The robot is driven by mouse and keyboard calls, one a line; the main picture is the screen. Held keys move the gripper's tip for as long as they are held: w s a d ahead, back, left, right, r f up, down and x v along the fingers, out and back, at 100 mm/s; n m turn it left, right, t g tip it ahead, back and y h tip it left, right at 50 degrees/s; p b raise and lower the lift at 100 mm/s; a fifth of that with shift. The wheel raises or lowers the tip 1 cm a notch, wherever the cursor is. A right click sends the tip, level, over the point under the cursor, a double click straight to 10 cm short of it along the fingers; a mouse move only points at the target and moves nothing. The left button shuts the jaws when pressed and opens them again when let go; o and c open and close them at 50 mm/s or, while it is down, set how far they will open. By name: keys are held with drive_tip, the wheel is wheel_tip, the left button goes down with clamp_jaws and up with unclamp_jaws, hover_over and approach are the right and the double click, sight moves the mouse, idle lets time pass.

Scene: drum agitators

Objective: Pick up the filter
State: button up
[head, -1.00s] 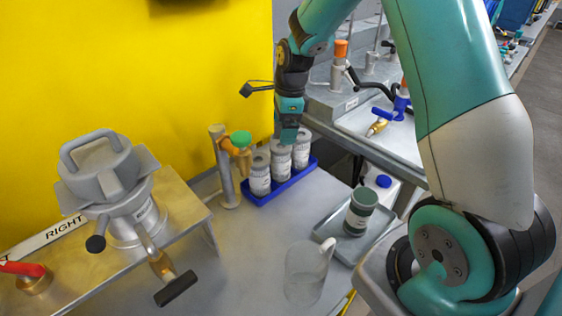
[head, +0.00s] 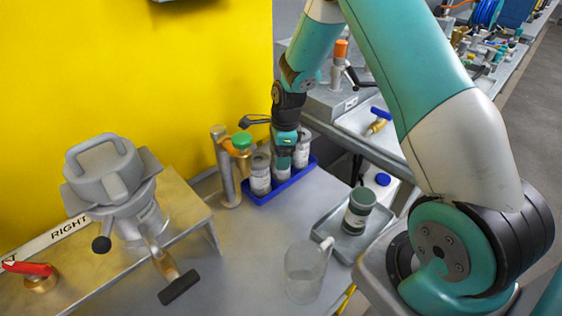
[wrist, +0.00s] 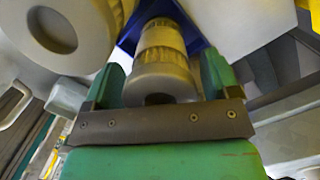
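Three grey-white labelled canisters stand in a row in a blue tray (head: 258,198) by the yellow wall; which one is the filter I cannot tell from the labels. The left canister (head: 260,176) and the right canister (head: 302,150) show in the head view. My gripper (head: 283,160) points down over the middle one and hides most of it. In the wrist view, one canister (wrist: 163,60) lies between the green fingers of my gripper (wrist: 162,80). The fingers are apart, one on each side of it; contact is not clear.
A metal post (head: 226,170) with a green-capped valve (head: 241,143) stands close left of the tray. A green-lidded jar (head: 359,208) sits in a grey tray (head: 345,245). A clear jug (head: 305,275) is in front. A clamped vessel (head: 110,180) stands at left.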

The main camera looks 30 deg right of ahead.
drive_tip(key=c, duration=0.7)
drive_tip(key=shift+r, duration=0.15)
